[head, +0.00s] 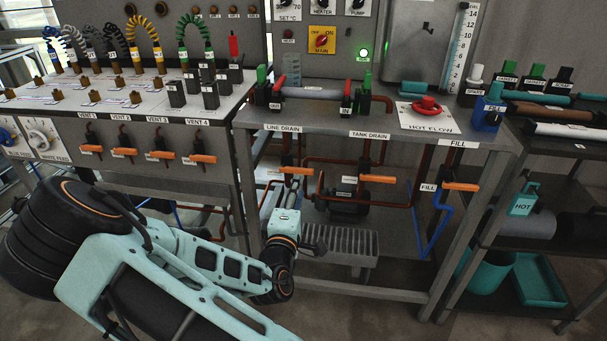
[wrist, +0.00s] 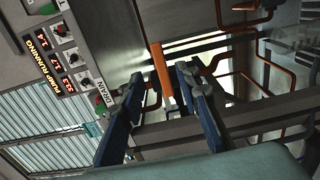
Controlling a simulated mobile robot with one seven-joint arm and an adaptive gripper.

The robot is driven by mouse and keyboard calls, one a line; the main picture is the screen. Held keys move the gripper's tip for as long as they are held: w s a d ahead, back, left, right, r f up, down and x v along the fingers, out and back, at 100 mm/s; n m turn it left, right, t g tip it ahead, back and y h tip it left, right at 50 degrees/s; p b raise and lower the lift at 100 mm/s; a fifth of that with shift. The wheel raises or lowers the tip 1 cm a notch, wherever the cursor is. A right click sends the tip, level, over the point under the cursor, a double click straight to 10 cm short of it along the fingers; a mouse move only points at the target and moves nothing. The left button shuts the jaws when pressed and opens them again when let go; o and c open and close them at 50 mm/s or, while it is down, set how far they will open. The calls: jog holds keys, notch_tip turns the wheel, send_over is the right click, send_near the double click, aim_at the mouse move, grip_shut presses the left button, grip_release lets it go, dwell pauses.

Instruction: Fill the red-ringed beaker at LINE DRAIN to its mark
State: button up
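The LINE DRAIN sign (head: 283,128) is on the front edge of the pipe bench. Below it is a valve with an orange handle (head: 296,170), which also shows in the wrist view (wrist: 160,70). My gripper (wrist: 160,82) is open, its two blue fingers apart on either side of the orange handle in the picture. Gaps show between handle and fingers; I cannot tell whether the handle lies between the tips or beyond them. In the head view my wrist is below this valve, pointing up. I cannot make out the red-ringed beaker in either view.
A slatted grate (head: 345,243) stands low under the bench, right of my wrist. The TANK DRAIN handle (head: 378,179) and FILL handle (head: 461,186) are further right. Several orange vent handles are at left. A dark pump (head: 347,203) sits behind.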

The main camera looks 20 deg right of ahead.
aim_at(303, 173)
jog(key=shift+b+x, duration=0.4)
jog(key=shift+x, duration=3.7)
grip_shut()
